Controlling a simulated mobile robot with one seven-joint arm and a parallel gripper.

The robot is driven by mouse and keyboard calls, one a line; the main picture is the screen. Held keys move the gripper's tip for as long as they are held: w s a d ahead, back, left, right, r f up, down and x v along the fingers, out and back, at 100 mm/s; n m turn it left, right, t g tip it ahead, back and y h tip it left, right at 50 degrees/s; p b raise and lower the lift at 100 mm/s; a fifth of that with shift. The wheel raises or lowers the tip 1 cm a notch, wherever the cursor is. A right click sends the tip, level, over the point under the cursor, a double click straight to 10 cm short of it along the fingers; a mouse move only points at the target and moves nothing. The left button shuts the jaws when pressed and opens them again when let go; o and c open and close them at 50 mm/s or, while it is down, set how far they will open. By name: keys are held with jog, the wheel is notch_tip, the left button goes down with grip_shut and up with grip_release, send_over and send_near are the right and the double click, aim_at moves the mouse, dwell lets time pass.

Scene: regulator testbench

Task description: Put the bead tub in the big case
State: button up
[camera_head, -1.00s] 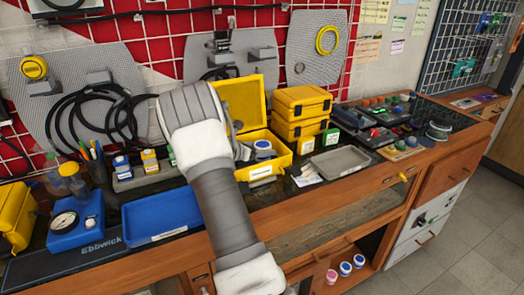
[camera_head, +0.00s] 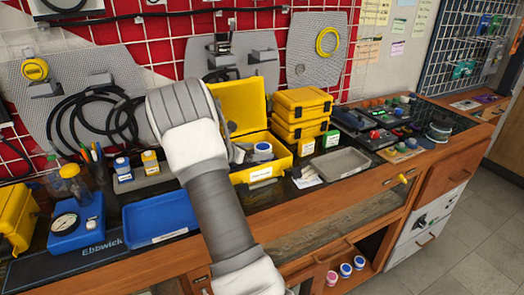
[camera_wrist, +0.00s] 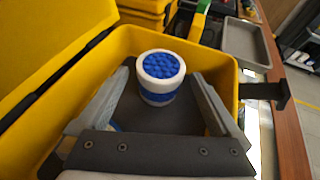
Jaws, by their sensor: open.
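The bead tub (camera_wrist: 161,72), white with a blue beaded top and a blue band, stands upright inside the open big yellow case (camera_wrist: 222,92). In the head view the tub (camera_head: 263,149) shows in the right part of the case (camera_head: 266,172), whose lid (camera_head: 240,105) is raised. My gripper (camera_wrist: 158,78) is open, its two grey fingers to either side of the tub and apart from it in the wrist view. In the head view my arm hides the left part of the case and most of the gripper.
Stacked yellow cases (camera_head: 301,115) stand behind right of the big case. A grey tray (camera_head: 340,162) lies to its right, a blue tray (camera_head: 160,214) to its left. Several small tubs (camera_head: 345,269) sit on the shelf below. Cables hang on the back panel.

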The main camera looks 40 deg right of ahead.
jog(key=v, duration=0.8)
jog(key=shift+a+r+p, duration=0.1)
jog(key=shift+p, duration=0.25)
jog(key=shift+s+a+r, duration=0.15)
jog(key=shift+a+r, duration=0.15)
jog(key=shift+a, duration=0.25)
jog(key=s+a+r+m+t+y, duration=0.1)
jog(key=s+a+r+m+y, duration=0.3)
jog(key=s+a+m, duration=0.2)
jog(key=s+a+r+m+t+y, duration=0.2)
jog(key=s+a+r+m+y, duration=0.2)
jog(key=s+a, duration=0.7)
jog(key=s+a+r+m+t+y, duration=0.2)
jog(key=s+a+r+m+y, duration=0.2)
jog(key=s+a+m, duration=0.4)
jog(key=s+a+y, duration=0.1)
jog(key=a, duration=0.6)
jog(key=shift+a+r, duration=0.1)
jog(key=shift+r, duration=0.05)
notch_tip(320, 180, up, 7)
jog(key=p, duration=0.7)
